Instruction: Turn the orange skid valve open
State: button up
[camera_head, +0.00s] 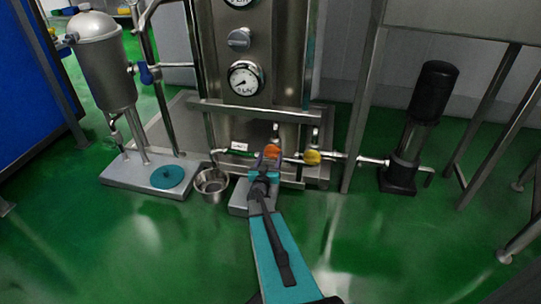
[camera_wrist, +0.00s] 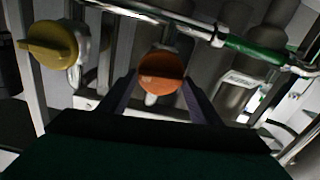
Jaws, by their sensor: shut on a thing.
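The orange skid valve (camera_head: 272,152) is a round orange knob on the pipe low at the front of the steel skid. In the wrist view the orange knob (camera_wrist: 162,73) sits in the middle, between the two dark fingers. My gripper (camera_head: 268,160) reaches it from the front, at the end of my teal arm. My gripper (camera_wrist: 160,92) is shut on the knob, one finger on each side. The fingertips' exact contact is partly hidden. A yellow valve (camera_head: 312,157) is beside it to the right; in the wrist view the yellow valve (camera_wrist: 52,44) is at the left.
A green-handled pipe section (camera_head: 238,153) lies left of the orange valve. A steel bowl (camera_head: 211,184) stands on the floor close by. A black pump (camera_head: 415,125) is at the right. A horizontal rail (camera_head: 255,112) crosses above the valves. Green floor is clear in front.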

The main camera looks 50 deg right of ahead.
jog(key=shift+r+n+p, duration=0.15)
jog(key=shift+n+p, duration=1.75)
jog(key=shift+p, duration=1.15)
jog(key=n+p, duration=0.4)
jog(key=p, duration=0.1)
jog(key=shift+w+n+p, duration=0.1)
jog(key=shift+n+p, duration=0.3)
jog(key=n+p, duration=0.3)
jog(key=shift+n, duration=0.3)
jog(key=shift+f+n+p, duration=0.2)
jog(key=shift+n+p, duration=0.65)
jog(key=shift+n, duration=0.25)
jog(key=shift+f+n+p, duration=0.2)
jog(key=shift+n+p, duration=0.65)
jog(key=shift+n, duration=0.25)
jog(key=o, duration=0.9)
jog(key=shift+a, duration=0.2)
